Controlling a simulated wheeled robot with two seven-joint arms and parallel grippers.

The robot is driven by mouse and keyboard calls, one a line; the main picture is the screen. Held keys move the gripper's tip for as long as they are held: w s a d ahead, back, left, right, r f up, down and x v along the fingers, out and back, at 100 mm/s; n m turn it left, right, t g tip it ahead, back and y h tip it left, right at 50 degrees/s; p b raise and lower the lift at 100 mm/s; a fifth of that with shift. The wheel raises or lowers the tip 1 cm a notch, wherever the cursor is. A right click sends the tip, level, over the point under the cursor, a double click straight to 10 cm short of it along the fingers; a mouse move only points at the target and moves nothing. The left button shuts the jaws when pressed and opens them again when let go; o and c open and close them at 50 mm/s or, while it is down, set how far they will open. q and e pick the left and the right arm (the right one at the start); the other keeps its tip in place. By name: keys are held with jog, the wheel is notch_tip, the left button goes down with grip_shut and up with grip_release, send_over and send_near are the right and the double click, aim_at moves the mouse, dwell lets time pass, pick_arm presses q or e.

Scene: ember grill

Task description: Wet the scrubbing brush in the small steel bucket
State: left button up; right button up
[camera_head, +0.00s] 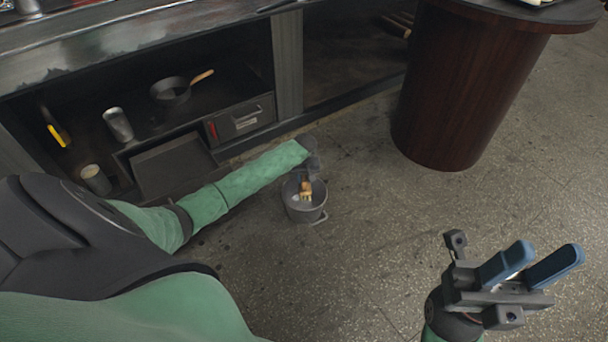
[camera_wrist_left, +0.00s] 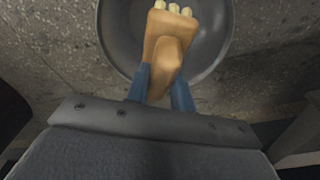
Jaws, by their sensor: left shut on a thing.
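The small steel bucket (camera_head: 303,212) stands on the floor in the head view, just beyond the end of my left arm. In the left wrist view the bucket (camera_wrist_left: 113,45) fills the top middle. The scrubbing brush (camera_head: 306,188) has a wooden body and pale bristle tufts; it shows over the bucket's opening. In the left wrist view the brush (camera_wrist_left: 165,45) is held between the blue fingers of my left gripper (camera_wrist_left: 160,88), its bristle end over the bucket's inside. I cannot tell whether the bristles touch water. My right gripper (camera_head: 528,266) is open and empty at the lower right.
A low shelf (camera_head: 180,142) at the left holds a pan (camera_head: 172,92), a metal cup (camera_head: 118,124) and a grey drawer box (camera_head: 240,119). A dark round wooden pedestal (camera_head: 450,100) stands at the upper right. The floor (camera_head: 370,250) right of the bucket is clear.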

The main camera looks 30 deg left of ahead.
pick_arm(q)
jog(key=shift+f, duration=1.9)
